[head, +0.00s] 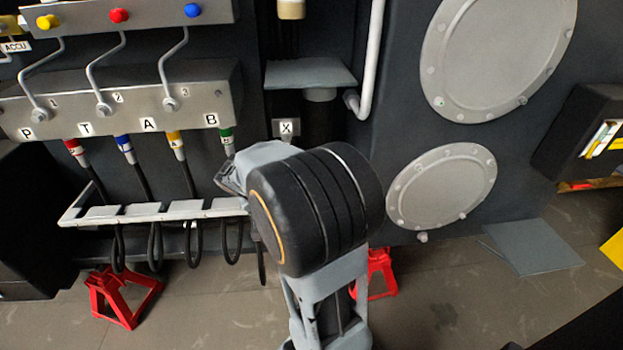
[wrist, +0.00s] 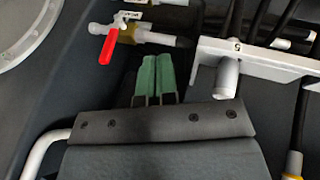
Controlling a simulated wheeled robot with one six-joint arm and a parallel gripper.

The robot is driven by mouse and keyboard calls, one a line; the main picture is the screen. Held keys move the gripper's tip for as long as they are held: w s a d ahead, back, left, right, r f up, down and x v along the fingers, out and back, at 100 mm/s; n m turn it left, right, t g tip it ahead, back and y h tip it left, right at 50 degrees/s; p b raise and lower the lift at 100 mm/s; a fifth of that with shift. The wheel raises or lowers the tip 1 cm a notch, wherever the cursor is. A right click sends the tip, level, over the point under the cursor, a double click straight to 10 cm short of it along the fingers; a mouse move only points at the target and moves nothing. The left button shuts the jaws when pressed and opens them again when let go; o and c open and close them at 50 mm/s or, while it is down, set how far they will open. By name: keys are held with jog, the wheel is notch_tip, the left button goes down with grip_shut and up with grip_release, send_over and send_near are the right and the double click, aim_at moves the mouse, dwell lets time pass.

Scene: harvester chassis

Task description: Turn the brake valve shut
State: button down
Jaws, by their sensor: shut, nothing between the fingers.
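A small valve with a pale, brassy body (wrist: 143,36) and a red lever (wrist: 108,47) shows at the top of the wrist view. The lever points down in that picture, roughly across the line of the valve body. In the head view my arm hides the gripper and the valve.
A white bracket (wrist: 262,60) with hoses is close on the right in the wrist view. In the head view, a hose rack (head: 150,213) and lever block (head: 130,100) are at left, round covers (head: 441,187) at right, and a red stand (head: 122,297) on the floor.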

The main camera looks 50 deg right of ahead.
jog(key=w+d+m+h+p, duration=0.2)
jog(key=w+d, duration=0.1)
jog(key=d, duration=0.5)
jog(key=s+d+f, duration=0.2)
jog(key=d+f, duration=0.4)
jog(key=d, duration=0.3)
jog(key=shift+s+d+f+g, duration=0.15)
jog(key=shift+s+f+g, duration=0.15)
jog(key=shift+s+g, duration=0.1)
